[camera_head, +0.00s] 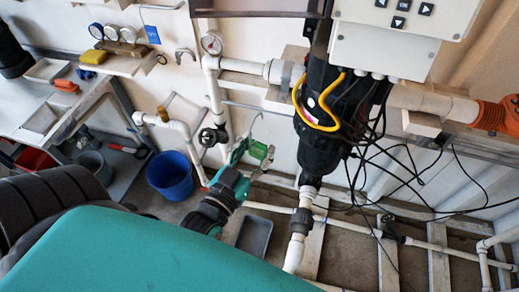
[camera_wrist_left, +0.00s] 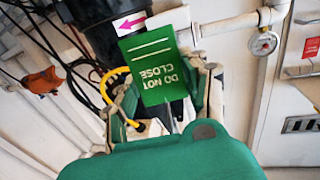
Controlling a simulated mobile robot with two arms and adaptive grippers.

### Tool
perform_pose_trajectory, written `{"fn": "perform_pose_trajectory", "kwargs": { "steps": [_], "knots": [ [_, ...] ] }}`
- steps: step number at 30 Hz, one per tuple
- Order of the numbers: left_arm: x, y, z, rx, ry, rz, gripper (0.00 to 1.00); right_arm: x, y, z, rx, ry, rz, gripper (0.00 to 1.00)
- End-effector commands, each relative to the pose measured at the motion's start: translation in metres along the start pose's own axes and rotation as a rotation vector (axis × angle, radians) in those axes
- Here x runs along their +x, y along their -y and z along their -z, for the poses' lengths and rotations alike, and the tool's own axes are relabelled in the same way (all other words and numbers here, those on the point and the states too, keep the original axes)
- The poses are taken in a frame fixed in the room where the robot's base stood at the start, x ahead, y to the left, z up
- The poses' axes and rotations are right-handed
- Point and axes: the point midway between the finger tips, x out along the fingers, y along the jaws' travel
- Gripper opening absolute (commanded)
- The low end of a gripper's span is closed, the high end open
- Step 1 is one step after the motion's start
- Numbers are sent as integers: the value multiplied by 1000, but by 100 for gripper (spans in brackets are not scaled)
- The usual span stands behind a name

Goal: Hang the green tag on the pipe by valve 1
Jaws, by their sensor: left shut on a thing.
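My left gripper (camera_head: 240,162) is shut on the green tag (camera_head: 259,150) and holds it in the air in front of the wall pipework. The tag also shows in the left wrist view (camera_wrist_left: 157,65), its "DO NOT CLOSE" text upside down, between the green fingers. A thin hook-like wire rises above the tag in the head view. I see no readable valve number, so I cannot tell which is valve 1. My right gripper is not in view.
A pressure gauge (camera_head: 211,43) sits atop the vertical pipe. The black reactor body (camera_head: 322,115) with yellow and black cables stands right of the tag. A blue bucket (camera_head: 171,174) and grey tray (camera_head: 254,236) are on the floor. A workbench (camera_head: 60,120) is at left.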

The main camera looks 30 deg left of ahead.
Motion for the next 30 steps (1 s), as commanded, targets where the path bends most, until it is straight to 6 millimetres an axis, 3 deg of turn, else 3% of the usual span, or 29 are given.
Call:
{"fn": "perform_pose_trajectory", "kwargs": {
  "steps": [9,19,30],
  "knots": [
    [31,49,-17,13,26,82,24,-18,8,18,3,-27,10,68],
    [61,119,-34,-8,51,206,24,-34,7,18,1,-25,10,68],
    [78,135,-39,-16,53,228,24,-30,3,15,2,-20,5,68]
  ]
}}
